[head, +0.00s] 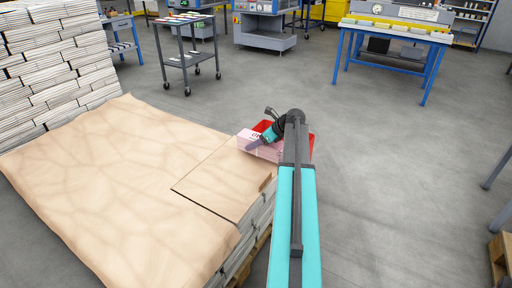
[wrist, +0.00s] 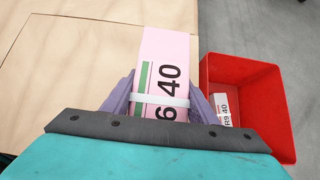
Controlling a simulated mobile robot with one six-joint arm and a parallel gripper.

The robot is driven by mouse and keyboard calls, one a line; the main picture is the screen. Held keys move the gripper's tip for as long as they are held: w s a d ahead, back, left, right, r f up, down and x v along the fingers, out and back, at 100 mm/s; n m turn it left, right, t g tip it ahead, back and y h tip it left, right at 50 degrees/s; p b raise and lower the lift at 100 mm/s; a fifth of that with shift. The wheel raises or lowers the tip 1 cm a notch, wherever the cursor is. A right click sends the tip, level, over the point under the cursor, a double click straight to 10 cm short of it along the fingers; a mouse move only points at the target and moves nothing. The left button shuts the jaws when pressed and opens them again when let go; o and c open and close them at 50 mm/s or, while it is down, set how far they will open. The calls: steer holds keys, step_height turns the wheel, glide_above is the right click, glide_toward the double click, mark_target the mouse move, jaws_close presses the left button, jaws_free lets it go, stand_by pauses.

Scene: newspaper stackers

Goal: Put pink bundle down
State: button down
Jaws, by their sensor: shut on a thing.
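The pink bundle (wrist: 165,60) has a white band, a green stripe and black digits. My gripper (wrist: 160,98) is shut on it, with one lavender finger on each side. In the head view the pink bundle (head: 268,153) shows at the right edge of the paper-covered stack, partly hidden by my arm. It is over or on the tan sheet (head: 222,180); I cannot tell whether it touches. A red bin (wrist: 285,120) is just right of the bundle and holds a pale labelled item (wrist: 222,108).
Brown paper (head: 110,190) covers most of the low pallet stack. Tall piles of newspapers (head: 60,60) stand behind at left. A grey cart (head: 190,58) and a blue table (head: 395,35) stand farther back. The floor at right is mostly clear.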

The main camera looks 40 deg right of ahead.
steer(key=shift+w+d, duration=0.35)
steer(key=shift+w, duration=0.1)
steer(key=shift+w+d+b, duration=0.3)
steer(key=shift+w+d, duration=0.3)
steer(key=shift+w, duration=0.15)
steer(key=shift+s+f, duration=0.1)
steer(key=shift+f, duration=1.5)
steer(key=shift+p, duration=0.3)
steer(key=c, duration=0.7)
jaws_free()
steer(key=shift+a+f, duration=0.1)
steer(key=shift+f, duration=0.05)
steer(key=shift+f+b, duration=0.2)
steer(key=shift+b, duration=0.7)
steer(key=shift+s+r, duration=0.1)
